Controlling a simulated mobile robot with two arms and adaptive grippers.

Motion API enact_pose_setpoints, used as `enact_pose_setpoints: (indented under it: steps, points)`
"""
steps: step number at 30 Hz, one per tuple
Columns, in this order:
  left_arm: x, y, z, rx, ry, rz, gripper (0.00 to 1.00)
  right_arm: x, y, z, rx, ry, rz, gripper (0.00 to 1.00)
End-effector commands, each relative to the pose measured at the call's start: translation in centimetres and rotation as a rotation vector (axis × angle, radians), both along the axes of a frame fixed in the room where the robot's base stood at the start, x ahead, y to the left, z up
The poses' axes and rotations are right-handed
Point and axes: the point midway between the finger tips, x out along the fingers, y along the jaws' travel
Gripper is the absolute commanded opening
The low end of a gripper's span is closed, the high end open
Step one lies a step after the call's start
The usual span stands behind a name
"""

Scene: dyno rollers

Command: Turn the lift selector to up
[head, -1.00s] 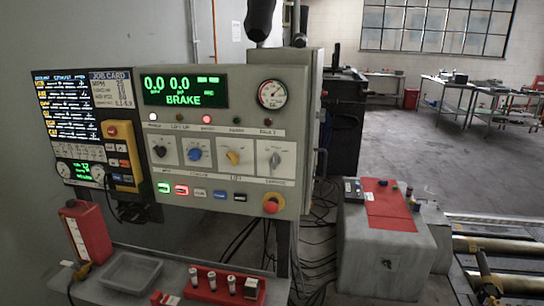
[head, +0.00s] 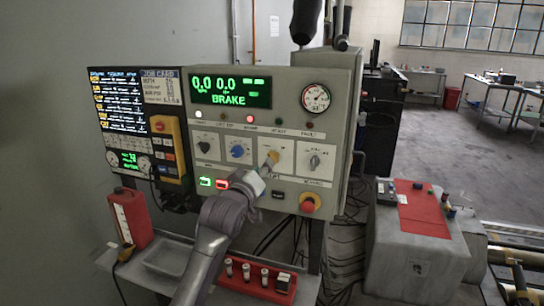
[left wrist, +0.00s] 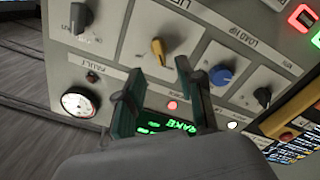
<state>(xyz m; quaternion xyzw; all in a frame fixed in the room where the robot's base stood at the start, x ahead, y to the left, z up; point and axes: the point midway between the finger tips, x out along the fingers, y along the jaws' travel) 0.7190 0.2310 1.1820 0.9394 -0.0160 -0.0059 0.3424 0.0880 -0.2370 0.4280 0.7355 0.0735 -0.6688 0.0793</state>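The lift selector is a yellow lever knob (head: 272,158) on a white plate in the control panel's (head: 340,205) knob row. It also shows in the left wrist view (left wrist: 158,50), upside down, near the "LIFT" lettering. My left gripper (head: 262,171) is at the panel, just in front of the knob and partly covering its plate. In the left wrist view my left gripper (left wrist: 159,66) is open, and the yellow knob shows between and just beyond its fingertips. I see no clear contact. My right gripper is not in view.
A blue knob (head: 237,151) and a grey knob (head: 315,161) flank the yellow one closely. A red emergency button (head: 308,204) and lit buttons sit below. A red rack (head: 255,286) and a grey tray (head: 166,257) lie on the shelf underneath.

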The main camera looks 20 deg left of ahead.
Motion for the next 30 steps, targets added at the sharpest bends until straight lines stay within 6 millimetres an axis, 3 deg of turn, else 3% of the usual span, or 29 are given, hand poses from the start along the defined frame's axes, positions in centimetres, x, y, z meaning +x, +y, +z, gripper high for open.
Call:
enact_pose_setpoints:
  steps: [3,10,24,30]
  points:
    - [2.6,-0.1,0.3,0.001,0.001,0.0,0.38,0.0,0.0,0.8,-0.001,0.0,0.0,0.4]
    - [5.8,-0.2,0.1,0.001,0.001,0.0,0.38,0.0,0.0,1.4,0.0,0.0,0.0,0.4]
    - [7.0,-0.3,-0.1,0.001,0.0,0.0,0.38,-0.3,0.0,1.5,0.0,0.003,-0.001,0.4]
    - [7.0,-0.3,-0.1,0.001,0.0,0.0,0.06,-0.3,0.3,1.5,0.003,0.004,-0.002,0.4]
